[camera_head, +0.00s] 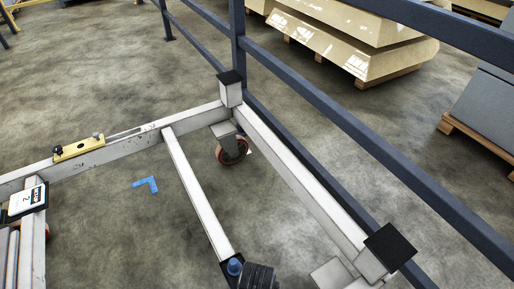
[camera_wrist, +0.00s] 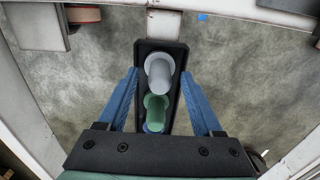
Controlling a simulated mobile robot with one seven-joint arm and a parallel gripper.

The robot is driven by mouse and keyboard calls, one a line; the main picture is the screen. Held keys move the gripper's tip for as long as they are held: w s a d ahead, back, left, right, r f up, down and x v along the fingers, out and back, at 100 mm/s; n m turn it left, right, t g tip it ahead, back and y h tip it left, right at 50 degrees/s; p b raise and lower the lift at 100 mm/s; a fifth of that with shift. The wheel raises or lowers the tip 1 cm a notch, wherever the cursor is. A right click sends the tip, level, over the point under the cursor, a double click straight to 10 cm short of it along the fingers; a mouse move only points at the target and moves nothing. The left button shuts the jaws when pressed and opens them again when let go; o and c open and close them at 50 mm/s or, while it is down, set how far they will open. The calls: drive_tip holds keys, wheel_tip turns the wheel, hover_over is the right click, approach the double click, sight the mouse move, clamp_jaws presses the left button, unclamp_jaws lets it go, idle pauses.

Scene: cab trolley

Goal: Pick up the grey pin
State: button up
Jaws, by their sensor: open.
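In the wrist view the grey pin (camera_wrist: 158,74) stands in a narrow black holder (camera_wrist: 176,52), at its far end. My gripper (camera_wrist: 160,76) is open and empty, with one blue finger to each side of the holder. The grey pin appears in line between the fingertips; I cannot tell the height gap. In the head view a blue rounded part (camera_head: 234,266) and a dark ribbed part show at the bottom edge; the grey pin is not visible there.
A pale trolley frame (camera_head: 195,190) with black-capped posts (camera_head: 231,92) and a caster (camera_head: 231,148) surrounds the area. A dark blue railing (camera_head: 340,115) runs alongside. A yellow piece (camera_head: 78,148) and a white label (camera_head: 26,200) are at left.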

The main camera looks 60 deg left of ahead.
clamp_jaws()
idle(0.3)
